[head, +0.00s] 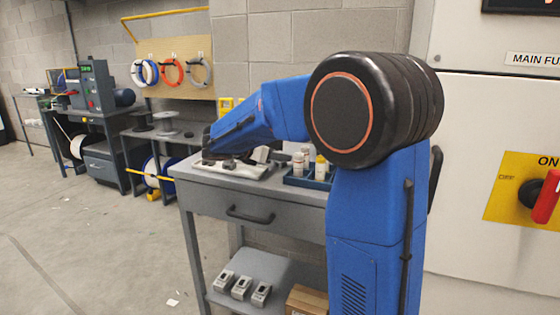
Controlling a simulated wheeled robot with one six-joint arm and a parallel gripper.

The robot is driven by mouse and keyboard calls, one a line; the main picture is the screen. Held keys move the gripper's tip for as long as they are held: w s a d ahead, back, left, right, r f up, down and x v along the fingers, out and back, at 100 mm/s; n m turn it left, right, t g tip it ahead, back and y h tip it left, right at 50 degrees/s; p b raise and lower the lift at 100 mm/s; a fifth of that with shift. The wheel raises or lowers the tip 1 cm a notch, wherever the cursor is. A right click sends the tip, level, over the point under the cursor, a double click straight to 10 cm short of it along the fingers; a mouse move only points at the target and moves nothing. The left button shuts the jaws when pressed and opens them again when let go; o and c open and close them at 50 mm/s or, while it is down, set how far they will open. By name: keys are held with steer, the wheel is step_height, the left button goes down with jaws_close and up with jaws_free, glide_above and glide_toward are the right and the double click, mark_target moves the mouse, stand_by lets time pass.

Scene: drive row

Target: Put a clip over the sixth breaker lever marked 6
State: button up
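My blue arm reaches left over a grey workbench (260,198). My gripper (228,161) is at the far end of the arm, small and dark, low over a white tray (243,171) on the benchtop. I cannot tell whether its fingers are open or shut, or whether they hold anything. Small dark and pale pieces show at the tray, but I cannot tell if one is a clip. No row of breaker levers and no lever marked 6 shows in this view.
A blue bin (308,180) with small bottles stands right of the tray. A cabinet (470,150) with a red rotary handle (546,197) fills the right side. Several grey devices (242,288) and a cardboard box (306,300) sit on the lower shelf. The floor at left is mostly clear.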

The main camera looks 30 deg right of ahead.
steer(key=x, duration=0.5)
steer(key=shift+d+r, duration=0.15)
steer(key=shift+r, duration=0.1)
steer(key=shift+c, duration=0.3)
jaws_close()
steer(key=shift+r, duration=0.15)
